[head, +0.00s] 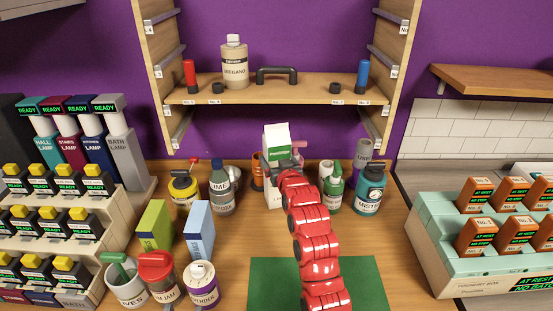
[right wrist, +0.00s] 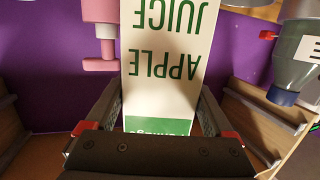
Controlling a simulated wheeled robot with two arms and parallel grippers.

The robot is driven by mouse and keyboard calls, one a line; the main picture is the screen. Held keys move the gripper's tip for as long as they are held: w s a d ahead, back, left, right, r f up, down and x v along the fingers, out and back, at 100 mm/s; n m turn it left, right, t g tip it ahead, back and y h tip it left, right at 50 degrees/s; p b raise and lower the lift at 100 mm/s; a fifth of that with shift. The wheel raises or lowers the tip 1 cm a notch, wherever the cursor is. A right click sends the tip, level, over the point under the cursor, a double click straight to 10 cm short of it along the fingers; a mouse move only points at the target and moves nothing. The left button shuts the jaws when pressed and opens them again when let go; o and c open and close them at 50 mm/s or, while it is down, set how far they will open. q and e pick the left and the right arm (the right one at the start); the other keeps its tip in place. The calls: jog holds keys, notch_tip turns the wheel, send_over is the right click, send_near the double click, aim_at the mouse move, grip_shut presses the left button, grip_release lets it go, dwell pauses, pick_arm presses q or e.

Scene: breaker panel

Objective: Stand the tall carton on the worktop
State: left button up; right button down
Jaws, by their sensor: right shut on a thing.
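My right gripper (head: 287,172) is shut on the carton. In the right wrist view the carton (right wrist: 165,65) is between the two fingers (right wrist: 160,112), with "APPLE JUICE" reading upside down and a green band close to the gripper. I cannot tell whether its base touches the worktop. My left gripper is not in view.
A green mat (head: 272,285) lies in front. Two boxes (head: 155,226) (head: 199,230) and several jars stand front left. A shelf (head: 320,97) is above.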

grip_release()
jog(key=shift+s, duration=0.1)
jog(key=shift+f, duration=0.1)
jog(key=s+a+f+v, duration=0.1)
jog(key=a+v, duration=0.1)
jog(key=v, duration=1.4)
jog(key=shift+s+a+f, duration=0.15)
jog(key=shift+s+f, duration=0.05)
jog(key=shift+f, duration=0.05)
jog(key=shift+s+f, duration=0.1)
dwell(0.4)
